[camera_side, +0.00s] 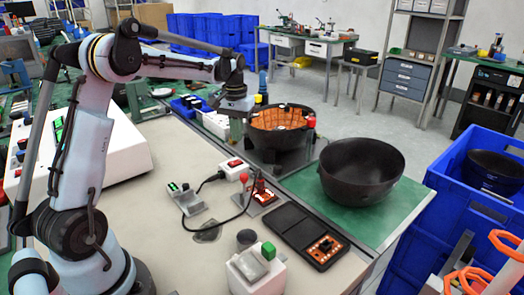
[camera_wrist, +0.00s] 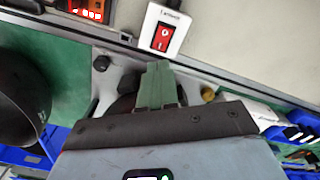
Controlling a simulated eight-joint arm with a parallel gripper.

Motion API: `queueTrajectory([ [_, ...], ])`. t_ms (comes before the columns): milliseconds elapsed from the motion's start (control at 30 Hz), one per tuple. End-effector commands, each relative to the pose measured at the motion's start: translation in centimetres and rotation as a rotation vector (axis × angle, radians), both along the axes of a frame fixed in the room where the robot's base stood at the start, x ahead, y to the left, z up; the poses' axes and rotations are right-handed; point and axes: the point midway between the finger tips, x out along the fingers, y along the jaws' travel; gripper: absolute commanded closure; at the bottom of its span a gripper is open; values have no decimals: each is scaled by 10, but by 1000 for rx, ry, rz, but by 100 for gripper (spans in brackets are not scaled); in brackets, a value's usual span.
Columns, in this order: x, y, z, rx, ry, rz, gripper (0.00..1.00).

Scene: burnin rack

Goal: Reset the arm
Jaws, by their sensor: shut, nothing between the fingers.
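My gripper (camera_side: 237,128) hangs from my raised arm above the back edge of the pale work surface, just left of a round black pot with an orange lining (camera_side: 283,120). In the wrist view my gripper's green fingers (camera_wrist: 157,84) are together with nothing between them. A white box with a red switch (camera_wrist: 163,31) lies beyond the fingertips; it also shows in the side view (camera_side: 234,168). The black pot is mostly hidden behind my gripper in the wrist view.
A black bowl (camera_side: 362,170) stands on the green mat to the right. A black tray (camera_side: 305,234), a white block with a green button (camera_side: 257,270) and a cabled device (camera_side: 187,198) occupy the pale surface. Blue crates (camera_side: 462,200) stand at right.

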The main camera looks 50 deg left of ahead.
Motion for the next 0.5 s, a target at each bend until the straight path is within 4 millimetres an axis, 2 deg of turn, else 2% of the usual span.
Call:
queueTrajectory([
  [267, -1, -5, 4, 4, -9, -10, 100],
  [367, -5, -18, 13, 17, -37, -36, 100],
  [500, -15, -50, 32, 45, -104, -100, 100],
])
